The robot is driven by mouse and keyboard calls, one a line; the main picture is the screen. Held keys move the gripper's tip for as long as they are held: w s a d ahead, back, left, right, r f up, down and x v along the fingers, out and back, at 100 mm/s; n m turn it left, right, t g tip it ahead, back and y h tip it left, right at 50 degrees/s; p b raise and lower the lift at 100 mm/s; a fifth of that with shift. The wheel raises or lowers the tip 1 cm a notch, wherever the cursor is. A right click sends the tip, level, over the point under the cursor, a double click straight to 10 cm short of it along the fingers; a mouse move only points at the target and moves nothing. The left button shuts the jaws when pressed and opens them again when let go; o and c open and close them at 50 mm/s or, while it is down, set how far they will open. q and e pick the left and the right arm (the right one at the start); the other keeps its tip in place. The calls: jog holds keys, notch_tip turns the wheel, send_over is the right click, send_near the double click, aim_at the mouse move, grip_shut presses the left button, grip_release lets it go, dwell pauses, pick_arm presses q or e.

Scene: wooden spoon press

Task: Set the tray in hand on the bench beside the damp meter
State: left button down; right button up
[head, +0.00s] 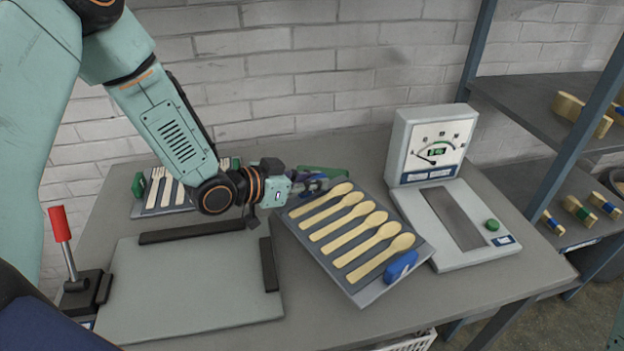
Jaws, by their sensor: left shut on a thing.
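The grey tray (357,291) carries several wooden spoons (345,227) in a row, with a blue part at its near right corner. My left gripper (318,184) is shut on the tray's far left edge; its fingertips are partly hidden. The tray is angled in the picture, just left of the damp meter (429,147). I cannot tell whether it touches the bench (340,325) or hangs just above it. The damp meter has a dial on an upright box and a flat base with a dark strip and a green button. My right gripper is not in view.
A flat grey plate (180,295) with dark guide bars and a red-handled lever (62,235) stand at the left. Another tray (140,208) with wooden forks lies behind my arm. A shelf rack (530,105) with wooden bundles stands at the right. Bare bench shows in front of the meter.

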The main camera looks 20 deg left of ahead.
pick_arm(q)
jog(key=shift+w+f, duration=0.1)
jog(key=shift+f, duration=0.2)
jog(key=c, duration=1.5)
grip_release()
jog(key=shift+w+f, duration=0.15)
jog(key=shift+o, duration=1)
jog(key=shift+s+r, duration=0.2)
jog(key=shift+s, duration=0.05)
jog(key=shift+w, duration=0.1)
